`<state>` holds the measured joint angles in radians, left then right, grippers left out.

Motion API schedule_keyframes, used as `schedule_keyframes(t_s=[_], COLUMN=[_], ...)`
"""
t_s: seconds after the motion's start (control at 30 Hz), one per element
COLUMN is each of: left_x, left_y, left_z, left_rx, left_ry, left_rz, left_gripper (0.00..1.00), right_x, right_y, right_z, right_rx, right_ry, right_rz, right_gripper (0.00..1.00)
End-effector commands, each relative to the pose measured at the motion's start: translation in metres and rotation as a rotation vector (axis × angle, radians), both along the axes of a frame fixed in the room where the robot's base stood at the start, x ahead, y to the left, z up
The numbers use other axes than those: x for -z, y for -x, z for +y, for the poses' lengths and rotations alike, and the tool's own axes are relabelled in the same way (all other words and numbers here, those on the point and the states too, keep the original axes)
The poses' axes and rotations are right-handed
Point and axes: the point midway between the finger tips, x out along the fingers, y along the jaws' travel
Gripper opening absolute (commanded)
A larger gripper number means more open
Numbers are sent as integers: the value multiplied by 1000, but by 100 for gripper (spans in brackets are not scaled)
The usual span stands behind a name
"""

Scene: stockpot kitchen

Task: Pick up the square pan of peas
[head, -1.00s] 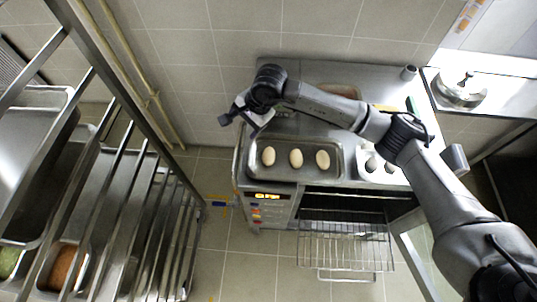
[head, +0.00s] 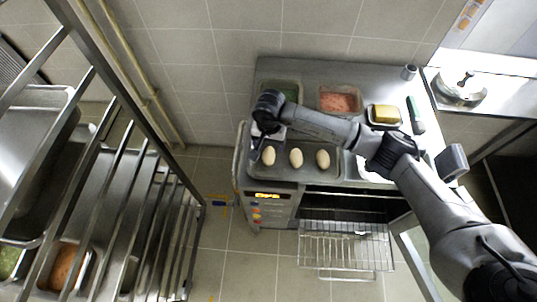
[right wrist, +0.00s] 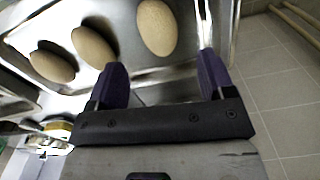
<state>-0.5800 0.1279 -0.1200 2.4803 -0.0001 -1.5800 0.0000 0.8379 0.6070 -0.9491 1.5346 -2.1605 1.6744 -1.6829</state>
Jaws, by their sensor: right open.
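A pan with green contents, which look like peas (head: 283,91), stands on the steel counter top near the back wall, partly hidden behind my right arm. Another pan with green contents (head: 9,262) shows at the lower left, in the rack. My right gripper (head: 262,142) is over the left end of the egg tray (head: 290,174). In the right wrist view its two purple fingers (right wrist: 162,78) are apart with nothing between them. The tray's rim and three egg-shaped items (right wrist: 92,46) lie just beyond the fingertips. My left gripper is not in view.
A pan of pink contents (head: 340,101), a yellow block in a dish (head: 384,115) and a green-handled tool (head: 415,115) stand on the counter. An open oven with a pulled-out wire rack (head: 345,250) is below. A metal rack (head: 120,200) fills the left side.

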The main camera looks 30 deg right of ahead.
Motion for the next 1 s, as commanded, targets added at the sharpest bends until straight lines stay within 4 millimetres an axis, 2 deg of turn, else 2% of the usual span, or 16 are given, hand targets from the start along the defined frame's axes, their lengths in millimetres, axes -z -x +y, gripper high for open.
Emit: schedule_keyframes(t_s=[0.23, 0.6, 0.93, 1.0], left_x=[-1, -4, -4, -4], left_y=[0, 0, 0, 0], left_z=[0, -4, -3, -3], left_rx=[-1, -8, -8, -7], left_ry=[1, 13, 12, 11], left_rz=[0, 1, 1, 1], left_gripper=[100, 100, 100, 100], right_x=[12, 55, 59, 59], right_y=[1, 3, 2, 2], right_z=[1, 3, 3, 3], right_rx=[1, 1, 0, 1], right_ry=[-1, -1, 0, 0], right_rz=[1, 1, -1, -1], right_gripper=[76, 76, 76, 70])
